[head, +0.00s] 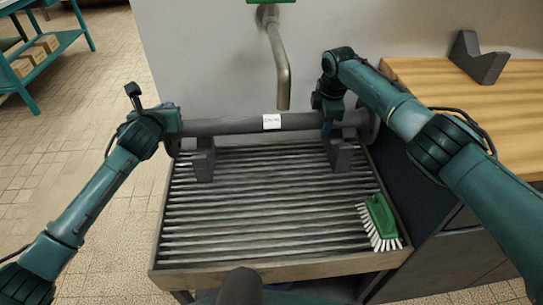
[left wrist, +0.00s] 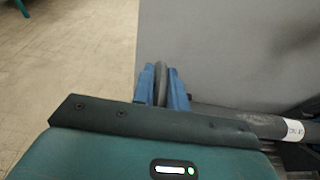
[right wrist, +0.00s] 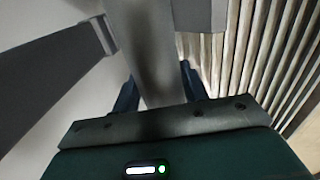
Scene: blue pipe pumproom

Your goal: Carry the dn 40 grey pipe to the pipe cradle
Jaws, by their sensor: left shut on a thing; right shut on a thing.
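The grey pipe (head: 233,126), with a white label and a round flange at each end, lies level across the back of a slatted drain rack. My left gripper (head: 172,122) is at its left end; in the left wrist view its blue fingers are shut on the thin grey flange (left wrist: 161,82). My right gripper (head: 328,118) is shut on the pipe near its right end; the pipe (right wrist: 150,65) runs between the fingers in the right wrist view. A dark grey V-shaped block, apparently the pipe cradle (head: 478,62), stands on the wooden worktop at the back right.
Two dark supports (head: 203,163) (head: 341,157) stand on the rack (head: 265,215) under the pipe; contact is unclear. A green brush (head: 380,222) lies at the rack's right. A metal spout (head: 282,75) hangs just behind the pipe. The wooden worktop (head: 440,85) is mostly clear.

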